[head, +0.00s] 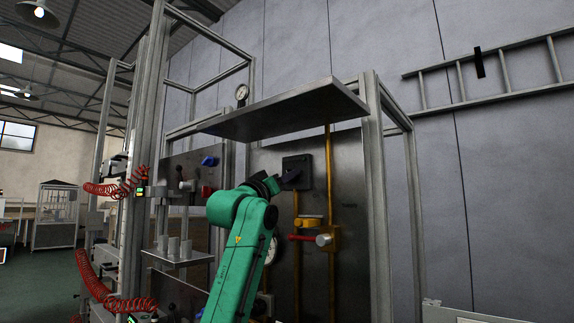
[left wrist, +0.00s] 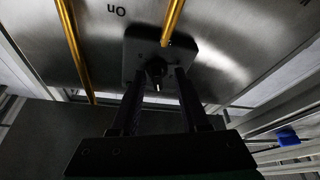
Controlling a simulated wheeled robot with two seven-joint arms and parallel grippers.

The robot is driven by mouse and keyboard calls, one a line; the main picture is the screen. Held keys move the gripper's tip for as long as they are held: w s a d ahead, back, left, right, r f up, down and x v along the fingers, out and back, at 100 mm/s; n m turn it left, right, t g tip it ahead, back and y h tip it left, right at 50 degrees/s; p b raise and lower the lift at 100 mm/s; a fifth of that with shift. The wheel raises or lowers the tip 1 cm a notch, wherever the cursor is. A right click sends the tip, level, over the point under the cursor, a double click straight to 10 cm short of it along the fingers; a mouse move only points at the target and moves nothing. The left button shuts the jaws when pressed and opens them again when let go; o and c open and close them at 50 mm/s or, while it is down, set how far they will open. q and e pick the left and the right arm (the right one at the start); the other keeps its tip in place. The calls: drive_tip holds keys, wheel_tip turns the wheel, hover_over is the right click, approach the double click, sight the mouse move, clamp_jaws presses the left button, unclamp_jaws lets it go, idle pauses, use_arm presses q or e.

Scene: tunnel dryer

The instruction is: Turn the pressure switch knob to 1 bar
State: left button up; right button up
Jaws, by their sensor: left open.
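A black square switch box (head: 303,163) is mounted on the metal panel under the flat shelf. In the left wrist view its dark plate (left wrist: 187,55) carries a small round black knob (left wrist: 156,68) with a pale mark at its lower edge. No scale or bar figures can be read. My left gripper (head: 285,181) is at the box, partly covering it. In the left wrist view its two fingers (left wrist: 159,76) are open, one on each side of the knob, with gaps visible. Whether they touch the plate cannot be told. My right gripper is not in view.
Yellow pipes (head: 329,190) run down the panel, with a red-and-yellow valve (head: 311,239) below the box. The metal shelf (head: 285,108) juts out just above my gripper. A frame post (head: 376,200) stands to the right.

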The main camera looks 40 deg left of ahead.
use_arm(q)
drive_tip(key=shift+s+d+r, duration=0.15)
drive_tip(key=shift+s+r, duration=0.2)
drive_tip(key=shift+s, duration=0.1)
drive_tip(key=c, duration=0.3)
drive_tip(key=shift+w+f, duration=0.1)
drive_tip(key=shift+w, duration=0.05)
clamp_jaws()
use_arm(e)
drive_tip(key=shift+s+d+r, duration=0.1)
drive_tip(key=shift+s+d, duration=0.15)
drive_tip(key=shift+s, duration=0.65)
use_arm(q)
drive_tip(key=shift+n, duration=0.3)
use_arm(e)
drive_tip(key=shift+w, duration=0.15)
